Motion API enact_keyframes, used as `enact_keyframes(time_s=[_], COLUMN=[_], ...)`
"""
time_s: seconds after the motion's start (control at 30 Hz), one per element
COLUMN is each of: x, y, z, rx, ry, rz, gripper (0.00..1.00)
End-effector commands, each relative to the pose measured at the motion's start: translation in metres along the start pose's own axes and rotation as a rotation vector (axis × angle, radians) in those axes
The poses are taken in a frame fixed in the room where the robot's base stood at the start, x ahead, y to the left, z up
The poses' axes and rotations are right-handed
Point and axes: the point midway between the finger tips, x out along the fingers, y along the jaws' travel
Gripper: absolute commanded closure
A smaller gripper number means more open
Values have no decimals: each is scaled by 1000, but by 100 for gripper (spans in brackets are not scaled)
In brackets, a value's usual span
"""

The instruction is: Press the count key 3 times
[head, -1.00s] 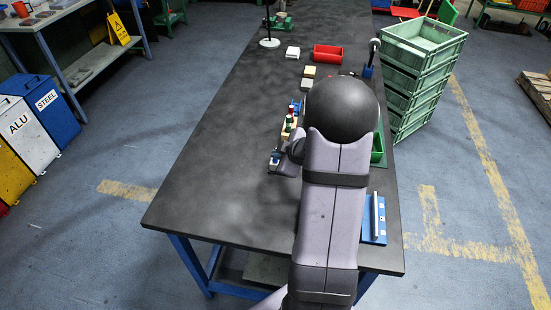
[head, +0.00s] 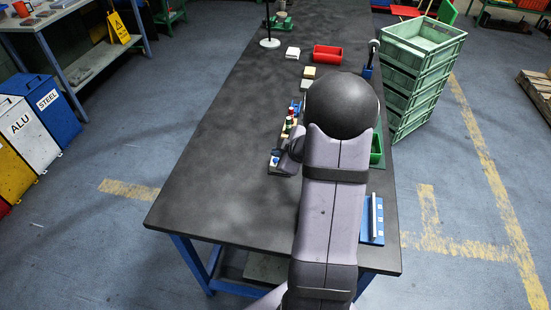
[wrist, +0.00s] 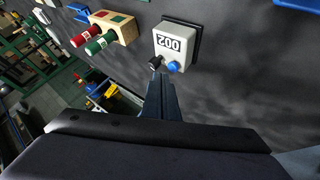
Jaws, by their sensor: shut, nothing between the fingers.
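The counter (wrist: 178,46) is a pale box on a dark base, with a display that appears to read 002 in the wrist view. A round blue key (wrist: 173,67) and a small black knob (wrist: 155,62) sit below the display; neither carries a readable label. My gripper (wrist: 161,76) is shut and empty, its tips close to the blue key and the knob. I cannot tell whether they touch. In the head view the counter (head: 275,160) shows small at the left of my gripper (head: 287,163), partly hidden by my arm.
A wooden block with red and green cylinders (wrist: 106,32) stands beside the counter. A red bin (head: 328,53) and a green bin (head: 376,148) are on the dark table (head: 215,170). A blue fixture (head: 372,222) lies at the right. The table's left side is clear.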

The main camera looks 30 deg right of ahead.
Motion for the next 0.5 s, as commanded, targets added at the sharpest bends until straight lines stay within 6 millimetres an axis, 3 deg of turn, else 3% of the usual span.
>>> enact_keyframes(time_s=[0.5], x=[-16], y=[12], z=[-12], rx=[1], ry=[0], rz=[0], gripper=[100])
